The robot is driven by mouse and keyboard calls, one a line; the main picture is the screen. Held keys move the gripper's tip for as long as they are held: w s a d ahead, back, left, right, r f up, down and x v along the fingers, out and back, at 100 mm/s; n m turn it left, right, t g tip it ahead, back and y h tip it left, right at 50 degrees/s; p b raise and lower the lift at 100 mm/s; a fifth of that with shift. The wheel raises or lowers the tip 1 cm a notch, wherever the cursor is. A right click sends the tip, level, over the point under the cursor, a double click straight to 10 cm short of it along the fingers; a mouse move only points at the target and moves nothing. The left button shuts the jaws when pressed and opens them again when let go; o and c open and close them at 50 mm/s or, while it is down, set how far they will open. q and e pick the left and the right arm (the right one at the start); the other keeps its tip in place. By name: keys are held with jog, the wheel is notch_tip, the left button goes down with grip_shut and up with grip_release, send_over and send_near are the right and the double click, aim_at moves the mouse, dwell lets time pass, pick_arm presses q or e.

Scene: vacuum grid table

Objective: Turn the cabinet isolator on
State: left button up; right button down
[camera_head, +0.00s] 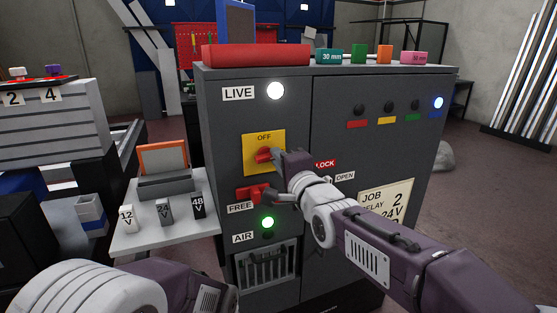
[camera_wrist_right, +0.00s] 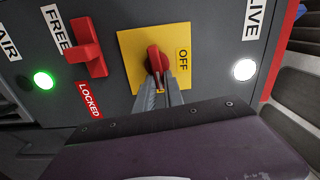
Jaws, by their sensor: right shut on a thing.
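The isolator is a red rotary handle (camera_head: 264,155) on a yellow plate (camera_head: 249,142) on the grey cabinet's left door. The word OFF is at the plate's top. In the right wrist view the red handle (camera_wrist_right: 155,62) extends toward my fingers, with OFF to its right. My right gripper (camera_head: 278,157) is shut on the handle; its fingers (camera_wrist_right: 160,92) lie on either side of the tip. Below the plate is a red lever (camera_head: 252,194), between FREE and LOCKED labels in the wrist view (camera_wrist_right: 88,48). My left arm shows at bottom left, its gripper out of frame.
A white LIVE lamp (camera_head: 275,91) and a green AIR lamp (camera_head: 267,223) are lit. A blue lamp (camera_head: 438,102) glows at the right. A side table (camera_head: 150,236) with voltage blocks and an orange-framed tray stands left of the cabinet. My right forearm crosses the right door.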

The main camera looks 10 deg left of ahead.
jog(key=c, duration=1.4)
grip_release()
jog(key=shift+c, duration=0.2)
